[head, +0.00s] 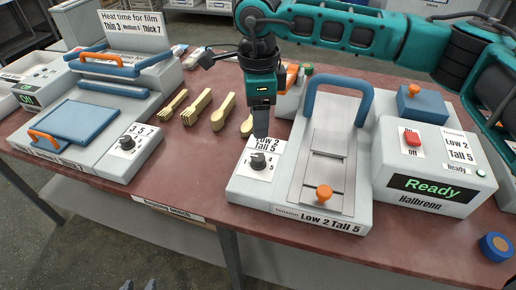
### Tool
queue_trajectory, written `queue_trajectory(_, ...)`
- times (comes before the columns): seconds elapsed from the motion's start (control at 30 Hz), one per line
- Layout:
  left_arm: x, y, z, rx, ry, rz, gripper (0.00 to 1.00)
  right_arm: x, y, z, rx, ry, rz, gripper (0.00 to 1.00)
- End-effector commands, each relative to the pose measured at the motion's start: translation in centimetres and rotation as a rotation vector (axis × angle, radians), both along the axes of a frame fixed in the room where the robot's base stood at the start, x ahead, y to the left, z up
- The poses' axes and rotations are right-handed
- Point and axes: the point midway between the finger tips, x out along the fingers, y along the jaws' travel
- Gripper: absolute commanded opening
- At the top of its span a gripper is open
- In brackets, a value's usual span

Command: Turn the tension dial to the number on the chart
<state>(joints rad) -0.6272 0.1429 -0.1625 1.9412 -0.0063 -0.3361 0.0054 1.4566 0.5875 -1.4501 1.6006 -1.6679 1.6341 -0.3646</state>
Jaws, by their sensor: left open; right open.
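The tension dial (258,162) is a black knob on a white numbered plate, on the left of the grey press (245,192). A label behind it and the press's front strip (318,221) read "Low 2 Tall 5". I cannot clearly tell which number the knob points at. My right gripper (261,134) points down just above and behind the dial, apart from the knob, and partly covers the label. Its jaws are open with nothing visible between them. My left gripper (139,285) shows only as two dark fingertips, apart and empty, at the bottom edge.
A blue-handled press (110,70) with another dial (127,142) and a "Thin 3, Thick 7" chart (131,23) stands left. Several wooden utensils (222,112) lie between. A "Ready" box (432,189) stands right; a blue round object (496,246) lies front right.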

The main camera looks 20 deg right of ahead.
Motion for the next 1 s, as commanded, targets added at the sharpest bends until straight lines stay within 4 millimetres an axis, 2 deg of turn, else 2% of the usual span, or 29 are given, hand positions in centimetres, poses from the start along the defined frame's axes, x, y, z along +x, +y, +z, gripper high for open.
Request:
queue_trajectory(0.3, 0.0, 0.0, 0.2, 0.0, 0.0, 0.0, 0.43, -0.1, 0.1, -6.7, 0.003, 0.005, 0.0, 0.59)
queue_trajectory(0.5, 0.0, 0.0, 0.3, 0.0, 0.0, 0.0, 0.43, -0.1, 0.1, -9.7, 0.004, 0.003, 0.0, 0.59)
queue_trajectory(0.7, 0.1, 0.0, 0.3, 0.0, -0.001, 0.0, 0.43, 0.0, 0.1, -10.8, 0.004, 0.001, 0.0, 0.59)
queue_trajectory(0.97, 0.2, 0.0, 0.3, 0.0, -0.003, -0.001, 0.43, 0.0, 0.1, -10.9, 0.005, 0.001, 0.0, 0.59)
queue_trajectory(1.0, 0.2, 0.0, 0.3, 0.0, -0.003, -0.001, 0.43, 0.0, 0.1, -10.9, 0.005, 0.001, 0.0, 0.55)
